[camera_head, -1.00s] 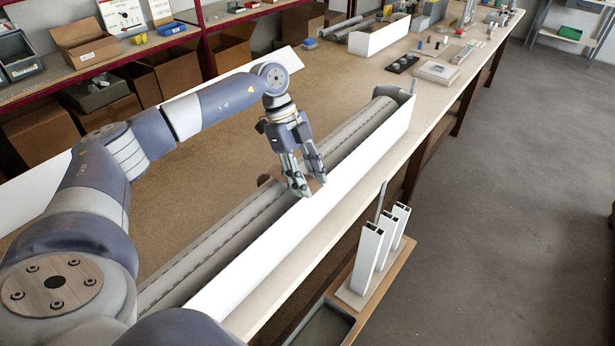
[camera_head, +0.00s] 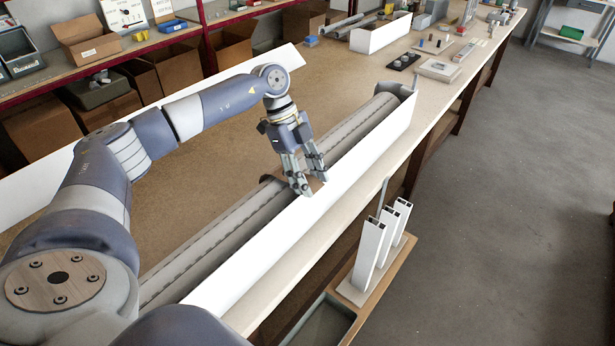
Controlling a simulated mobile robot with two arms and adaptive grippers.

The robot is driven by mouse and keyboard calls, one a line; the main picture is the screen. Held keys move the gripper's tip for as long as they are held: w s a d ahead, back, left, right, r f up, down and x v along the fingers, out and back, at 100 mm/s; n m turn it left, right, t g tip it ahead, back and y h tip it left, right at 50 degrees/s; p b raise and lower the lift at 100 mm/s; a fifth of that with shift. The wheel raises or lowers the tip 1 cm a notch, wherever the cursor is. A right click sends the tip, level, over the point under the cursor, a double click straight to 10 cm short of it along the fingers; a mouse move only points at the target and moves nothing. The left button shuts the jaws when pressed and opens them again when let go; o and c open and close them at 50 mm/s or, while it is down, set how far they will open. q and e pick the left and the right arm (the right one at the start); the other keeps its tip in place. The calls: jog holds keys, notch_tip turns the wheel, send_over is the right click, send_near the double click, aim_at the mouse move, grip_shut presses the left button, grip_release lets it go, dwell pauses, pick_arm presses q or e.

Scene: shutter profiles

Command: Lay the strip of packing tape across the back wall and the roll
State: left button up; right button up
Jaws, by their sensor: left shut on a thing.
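A long grey roll of slats (camera_head: 215,246) lies along a white wall (camera_head: 330,205), which stands upright at its right side. My left gripper (camera_head: 306,187) is over the middle of the roll, with its fingertips at the wall's top edge. It is shut on a small brown piece, apparently the strip of packing tape (camera_head: 316,184). Brown also shows at the left side of the roll, behind the fingers. The fingers hide much of the strip, so I cannot tell how far it touches the wall or roll. My right gripper is not in view.
White hollow profiles (camera_head: 368,256) stand on a wooden shelf by the bench's right edge. Small parts and a white box (camera_head: 380,37) are at the far end. Shelves with cardboard boxes (camera_head: 85,42) line the back.

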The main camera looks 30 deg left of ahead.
pick_arm(q)
jog(key=shift+s+d+f, duration=0.1)
jog(key=shift+s+f, duration=0.1)
jog(key=shift+f, duration=0.3)
jog(key=shift+s+d+f, duration=0.1)
jog(key=shift+s+f, duration=0.05)
jog(key=shift+f, duration=0.3)
jog(key=shift+c, duration=0.4)
jog(key=o, duration=1)
jog(key=shift+w, duration=0.1)
jog(key=shift+o, duration=0.4)
jog(key=shift+w+f, duration=0.15)
jog(key=shift+w, duration=0.35)
jog(key=shift+s+a+r, duration=0.15)
jog(key=shift+s+r, duration=0.05)
jog(key=shift+r, duration=0.1)
jog(key=shift+w+a+r, duration=0.15)
jog(key=shift+a+r, duration=0.05)
jog(key=shift+r, duration=0.1)
jog(key=v, duration=1.1)
